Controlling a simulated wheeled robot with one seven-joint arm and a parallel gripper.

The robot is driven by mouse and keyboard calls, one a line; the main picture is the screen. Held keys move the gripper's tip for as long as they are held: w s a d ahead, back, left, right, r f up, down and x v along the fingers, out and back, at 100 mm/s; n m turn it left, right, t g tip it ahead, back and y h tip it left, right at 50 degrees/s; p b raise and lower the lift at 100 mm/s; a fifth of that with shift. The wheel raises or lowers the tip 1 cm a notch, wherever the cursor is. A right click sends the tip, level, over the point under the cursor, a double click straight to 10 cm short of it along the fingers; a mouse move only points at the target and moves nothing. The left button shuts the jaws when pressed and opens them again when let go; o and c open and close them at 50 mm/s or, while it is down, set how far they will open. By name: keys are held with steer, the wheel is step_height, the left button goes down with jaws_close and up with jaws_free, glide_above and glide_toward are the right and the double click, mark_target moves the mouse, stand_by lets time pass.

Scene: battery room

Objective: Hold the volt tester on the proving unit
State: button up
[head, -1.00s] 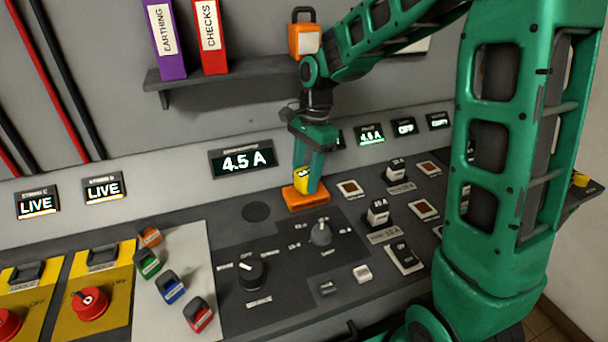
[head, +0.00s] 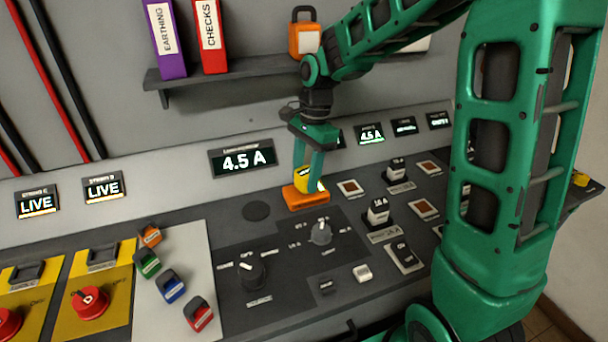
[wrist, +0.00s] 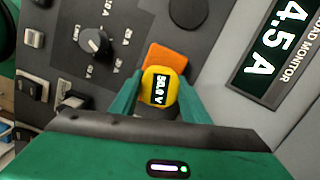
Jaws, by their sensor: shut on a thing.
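The yellow volt tester (head: 303,178) is between the fingers of my gripper (head: 311,180), which is shut on it. In the wrist view the tester (wrist: 158,87) shows a lit display reading about 50.0 V, with my gripper's fingers (wrist: 156,95) on either side. The orange proving unit (head: 306,197) lies on the dark console directly below the tester. It also shows in the wrist view (wrist: 166,57), partly covered by the tester. The tester appears to be on the unit, but the exact contact is hidden.
A load monitor (head: 243,159) reads 4.5 A on the panel behind. A rotary knob (head: 320,232) is in front of the unit, and a small breaker (head: 378,212) is to its right. A shelf (head: 225,78) hangs above.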

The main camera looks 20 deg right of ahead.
steer(key=shift+r, duration=3.45)
